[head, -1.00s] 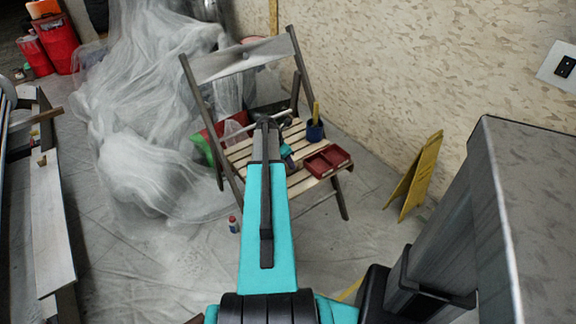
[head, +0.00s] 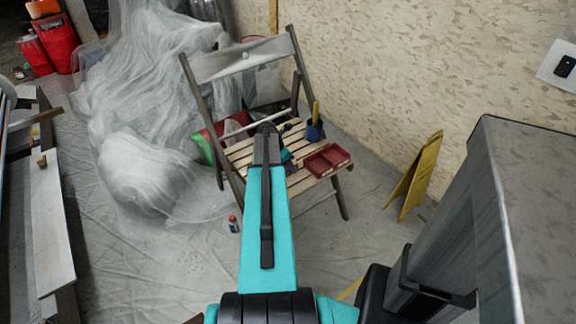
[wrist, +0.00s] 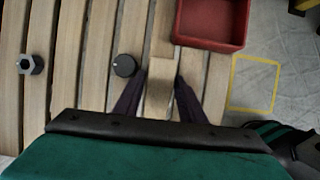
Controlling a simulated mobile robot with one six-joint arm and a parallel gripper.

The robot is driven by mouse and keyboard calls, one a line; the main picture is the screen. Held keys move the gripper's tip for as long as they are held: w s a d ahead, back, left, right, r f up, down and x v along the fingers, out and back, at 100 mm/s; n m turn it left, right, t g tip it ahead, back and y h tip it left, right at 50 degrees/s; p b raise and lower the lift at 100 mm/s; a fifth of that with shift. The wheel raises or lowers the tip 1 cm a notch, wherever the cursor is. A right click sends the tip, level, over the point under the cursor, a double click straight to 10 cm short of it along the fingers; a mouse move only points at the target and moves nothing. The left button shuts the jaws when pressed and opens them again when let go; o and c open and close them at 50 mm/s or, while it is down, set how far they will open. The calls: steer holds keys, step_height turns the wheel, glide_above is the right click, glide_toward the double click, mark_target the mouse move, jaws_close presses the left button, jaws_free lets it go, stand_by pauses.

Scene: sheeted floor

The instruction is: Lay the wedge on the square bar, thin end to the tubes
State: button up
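My gripper (wrist: 162,76) points down over the slatted seat of a folding chair. In the wrist view its two dark fingers close on the sides of a small pale wooden piece (wrist: 160,74), which looks like the wedge. Its thin end cannot be made out. In the head view my gripper (head: 266,128) is above the seat and my arm hides what is under it. I cannot pick out the square bar or the tubes with certainty. A pale rod (head: 240,130) lies across the far left of the seat.
On the seat are a red tray (wrist: 211,42), a round black knob-like part (wrist: 124,65), a grey hexagonal part (wrist: 30,64) and a blue cup (head: 315,131). Plastic sheeting (head: 150,150) heaps left of the chair; a yellow sign (head: 414,178) stands right.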

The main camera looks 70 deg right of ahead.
steer(key=v, duration=1.2)
steer(key=shift+a, duration=0.1)
steer(key=shift+o, duration=0.3)
steer(key=b, duration=0.2)
steer(key=a+b, duration=0.1)
steer(key=b, duration=0.1)
steer(key=shift+s+a+r, duration=0.25)
steer(key=shift+s+r, duration=0.1)
steer(key=shift+s, duration=0.05)
steer(key=shift+r+b, duration=0.15)
steer(key=shift+b, duration=0.55)
steer(key=shift+w+b, duration=0.1)
steer(key=shift+b, duration=0.65)
